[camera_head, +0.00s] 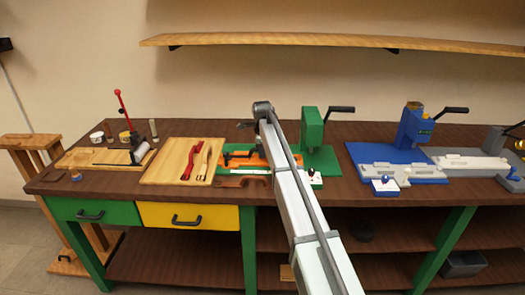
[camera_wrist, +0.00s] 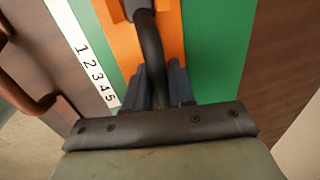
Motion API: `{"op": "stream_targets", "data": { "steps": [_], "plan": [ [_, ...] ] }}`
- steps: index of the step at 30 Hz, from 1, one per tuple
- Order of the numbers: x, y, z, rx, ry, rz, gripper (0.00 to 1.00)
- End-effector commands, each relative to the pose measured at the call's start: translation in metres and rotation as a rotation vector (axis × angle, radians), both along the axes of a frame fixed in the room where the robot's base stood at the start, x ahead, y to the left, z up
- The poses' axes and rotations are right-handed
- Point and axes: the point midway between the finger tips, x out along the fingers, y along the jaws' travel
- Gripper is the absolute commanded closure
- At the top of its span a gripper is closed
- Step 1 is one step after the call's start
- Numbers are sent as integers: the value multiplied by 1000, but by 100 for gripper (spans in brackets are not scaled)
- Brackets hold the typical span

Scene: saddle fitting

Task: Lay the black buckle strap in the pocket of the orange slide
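The orange slide (camera_head: 250,160) sits on the green base of the green-pressed station, and it also shows in the wrist view (camera_wrist: 126,48). My gripper (camera_head: 264,152) is low over the right part of this slide.
A white numbered scale (camera_wrist: 85,50) runs along the slide. A brown curved piece (camera_head: 242,181) lies at the bench's front edge. A cutting board (camera_head: 160,168) with red and tan pieces is to the left. The green press (camera_head: 312,130) and blue press (camera_head: 413,130) stand to the right.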

Motion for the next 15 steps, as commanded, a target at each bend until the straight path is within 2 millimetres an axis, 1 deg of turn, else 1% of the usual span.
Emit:
{"op": "stream_targets", "data": {
  "steps": [1,7,15],
  "plan": [
    [0,0,0,0,0,0,71],
    [0,0,0,0,0,0,52],
    [0,0,1,0,0,0,52]
  ]
}}
